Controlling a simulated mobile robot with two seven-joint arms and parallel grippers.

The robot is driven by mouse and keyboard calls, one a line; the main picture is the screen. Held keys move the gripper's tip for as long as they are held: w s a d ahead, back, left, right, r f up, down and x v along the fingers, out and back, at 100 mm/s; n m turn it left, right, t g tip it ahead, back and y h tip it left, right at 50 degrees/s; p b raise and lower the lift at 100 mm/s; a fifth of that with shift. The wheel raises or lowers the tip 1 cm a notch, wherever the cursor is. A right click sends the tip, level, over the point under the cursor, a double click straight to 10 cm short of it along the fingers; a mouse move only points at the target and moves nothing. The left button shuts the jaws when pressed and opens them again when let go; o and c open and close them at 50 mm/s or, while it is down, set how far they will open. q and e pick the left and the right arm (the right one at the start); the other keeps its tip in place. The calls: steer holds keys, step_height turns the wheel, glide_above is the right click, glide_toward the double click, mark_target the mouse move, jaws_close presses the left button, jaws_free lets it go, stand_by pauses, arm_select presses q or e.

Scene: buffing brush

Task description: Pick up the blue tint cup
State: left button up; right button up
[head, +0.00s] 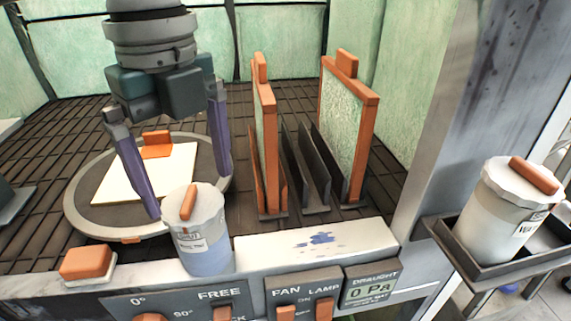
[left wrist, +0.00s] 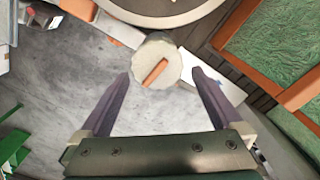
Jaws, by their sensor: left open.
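The blue tint cup (head: 203,240) stands upright on the front ledge in the head view. It has a pale lid with an orange bar handle and a bluish lower part. My left gripper (head: 190,208) is open above and behind the cup, pointing down. In the left wrist view the cup's lid (left wrist: 148,62) sits between and just beyond the two fingertips of my left gripper (left wrist: 160,76), with clear gaps on both sides. The fingers do not appear to touch it. My right gripper is not in view.
A round turntable (head: 85,215) with a cream board lies behind the cup. Orange-framed green panels (head: 270,140) stand in a rack to the right. Another lidded cup (head: 490,235) sits in a side tray (head: 478,277).

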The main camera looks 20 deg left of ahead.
mark_target(198, 225)
arm_select(q)
step_height(198, 225, down, 2)
steer(key=shift+s+f, duration=0.15)
steer(key=shift+f, duration=0.1)
step_height(198, 225, down, 6)
steer(key=shift+a+r, duration=0.15)
steer(key=shift+r, duration=0.05)
steer(key=shift+c, duration=0.4)
steer(key=c, duration=1.2)
steer(key=shift+r, duration=0.1)
